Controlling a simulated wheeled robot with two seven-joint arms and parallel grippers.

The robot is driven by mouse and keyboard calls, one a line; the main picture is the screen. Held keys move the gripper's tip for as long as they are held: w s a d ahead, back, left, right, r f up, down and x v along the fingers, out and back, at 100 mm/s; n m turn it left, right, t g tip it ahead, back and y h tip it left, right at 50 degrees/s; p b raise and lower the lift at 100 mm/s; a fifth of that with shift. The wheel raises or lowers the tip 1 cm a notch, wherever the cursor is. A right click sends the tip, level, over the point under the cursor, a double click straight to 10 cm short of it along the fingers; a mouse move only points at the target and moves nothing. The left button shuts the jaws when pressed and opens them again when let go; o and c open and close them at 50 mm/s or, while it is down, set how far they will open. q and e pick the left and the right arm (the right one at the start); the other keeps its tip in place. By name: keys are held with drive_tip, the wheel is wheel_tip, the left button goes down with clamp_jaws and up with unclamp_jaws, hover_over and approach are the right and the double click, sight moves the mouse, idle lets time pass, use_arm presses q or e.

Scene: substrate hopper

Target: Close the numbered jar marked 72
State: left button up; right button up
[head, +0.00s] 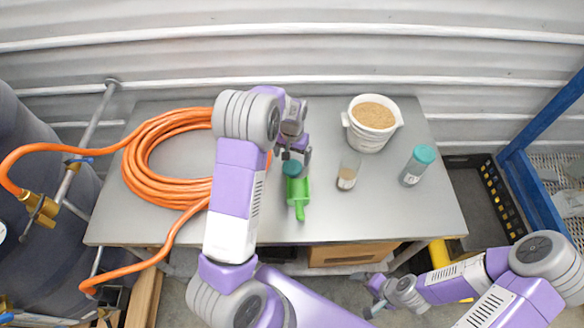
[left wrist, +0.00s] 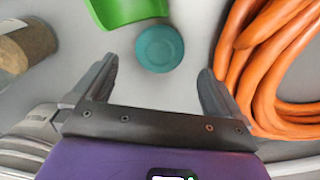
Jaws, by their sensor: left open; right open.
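A loose teal lid (head: 291,168) lies on the grey table; in the left wrist view the lid (left wrist: 160,48) shows just ahead of and between the fingertips. My left gripper (head: 294,157) is open and empty above the table by the lid. A clear jar (head: 347,178) with brown contents stands without a lid to the right; it shows partly in the left wrist view (left wrist: 25,52). A second jar (head: 416,166) wears a teal lid. Both jars have labels, but I cannot read the numbers. My right gripper (head: 367,294) is open and empty, low in front of the table.
A green scoop (head: 299,194) lies right beside the loose lid. A coiled orange hose (head: 150,160) covers the table's left part. A white bucket (head: 370,138) of grainy substrate stands at the back right. The table's front right (head: 400,222) is clear.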

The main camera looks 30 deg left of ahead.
sight(292, 167)
use_arm(q)
wheel_tip(292, 167, down, 5)
drive_tip(key=shift+f, duration=0.15)
idle(0.3)
drive_tip(key=shift+s, duration=0.1)
drive_tip(key=shift+c, duration=0.5)
drive_tip(key=c, duration=1)
